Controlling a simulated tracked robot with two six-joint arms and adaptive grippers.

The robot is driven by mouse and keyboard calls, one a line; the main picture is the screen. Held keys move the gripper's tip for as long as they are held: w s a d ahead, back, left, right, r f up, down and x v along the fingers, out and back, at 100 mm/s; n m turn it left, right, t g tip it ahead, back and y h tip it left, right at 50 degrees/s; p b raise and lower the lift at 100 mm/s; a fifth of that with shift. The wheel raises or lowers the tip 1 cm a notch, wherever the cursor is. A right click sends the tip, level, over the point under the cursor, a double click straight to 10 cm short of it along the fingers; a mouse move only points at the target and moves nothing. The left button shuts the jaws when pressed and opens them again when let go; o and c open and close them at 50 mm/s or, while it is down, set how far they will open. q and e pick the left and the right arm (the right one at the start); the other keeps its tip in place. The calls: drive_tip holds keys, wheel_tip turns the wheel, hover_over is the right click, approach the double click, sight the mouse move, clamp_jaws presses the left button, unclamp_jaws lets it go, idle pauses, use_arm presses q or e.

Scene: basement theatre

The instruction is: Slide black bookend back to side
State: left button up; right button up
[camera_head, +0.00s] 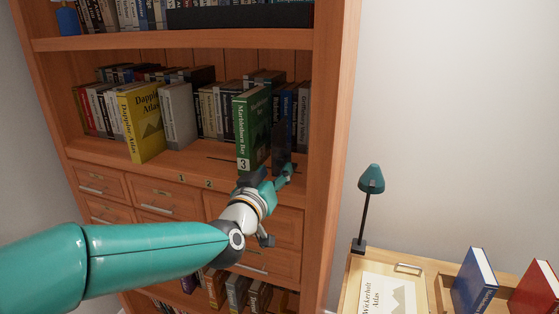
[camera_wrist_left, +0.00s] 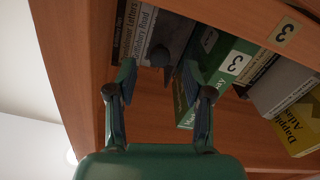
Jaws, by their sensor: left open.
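The black bookend (camera_head: 281,148) stands upright on the middle shelf, right of the green Marlsleborn Bay book (camera_head: 248,130), which is marked 3. In the left wrist view the bookend (camera_wrist_left: 172,38) shows as a dark grey shape beyond the fingertips. My left gripper (camera_head: 286,174) is at the shelf's front edge, just in front of the bookend's lower part. In the left wrist view its two fingers (camera_wrist_left: 158,74) are spread apart, with the bookend between or just beyond the tips. I cannot tell whether they touch it. My right gripper is not in view.
Several books stand behind and right of the bookend, close to the shelf's side wall (camera_head: 321,130). A side table with a teal lamp (camera_head: 371,180) stands right.

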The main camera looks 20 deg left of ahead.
sight(280, 164)
use_arm(q)
drive_tip(key=w, duration=0.5)
drive_tip(key=shift+p, duration=0.4)
clamp_jaws()
